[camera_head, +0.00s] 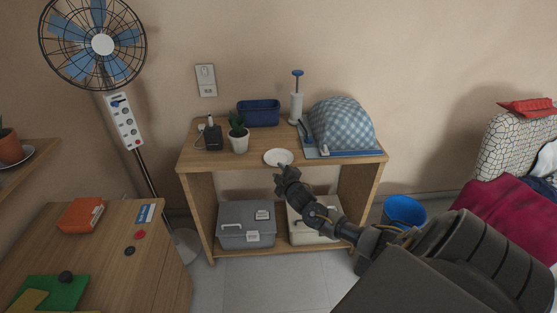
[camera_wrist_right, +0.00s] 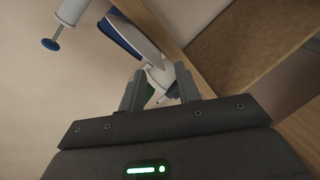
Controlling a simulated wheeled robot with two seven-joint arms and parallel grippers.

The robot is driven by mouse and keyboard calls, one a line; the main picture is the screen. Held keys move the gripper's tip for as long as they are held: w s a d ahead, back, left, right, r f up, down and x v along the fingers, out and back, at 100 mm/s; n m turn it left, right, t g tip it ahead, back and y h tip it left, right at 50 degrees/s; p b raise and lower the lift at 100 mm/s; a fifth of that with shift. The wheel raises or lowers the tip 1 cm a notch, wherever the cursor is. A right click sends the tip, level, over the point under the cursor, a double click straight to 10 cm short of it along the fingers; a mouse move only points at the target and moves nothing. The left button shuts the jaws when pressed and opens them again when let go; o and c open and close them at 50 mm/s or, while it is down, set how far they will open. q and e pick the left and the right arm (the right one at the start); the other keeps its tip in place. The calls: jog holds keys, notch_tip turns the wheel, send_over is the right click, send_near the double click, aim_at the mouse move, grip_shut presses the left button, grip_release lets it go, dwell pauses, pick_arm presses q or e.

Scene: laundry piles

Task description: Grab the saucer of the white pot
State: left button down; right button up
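The white saucer (camera_head: 278,157) lies near the front edge of the wooden table, empty. The white pot (camera_head: 239,144) with a green succulent stands apart from it, to its left and slightly behind. My right gripper (camera_head: 282,171) is at the saucer's near rim, at the table's front edge. In the right wrist view my right gripper (camera_wrist_right: 160,72) has its two fingers apart. A white shape (camera_wrist_right: 160,78) shows between them, probably the saucer seen at a slant; contact cannot be told. My left gripper is not in view.
On the wooden table (camera_head: 360,158) are a black device (camera_head: 213,138), a blue bin (camera_head: 258,113), a white pump-like stand (camera_head: 296,105) and a checked dome (camera_head: 342,124) on a blue base. Toolboxes (camera_head: 247,225) sit on the lower shelf. A fan (camera_head: 102,44) stands left.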

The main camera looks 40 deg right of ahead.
aim_at(279, 159)
jog(key=x, duration=0.5)
jog(key=shift+w+a+r, duration=0.2)
jog(key=shift+r, duration=0.05)
grip_shut()
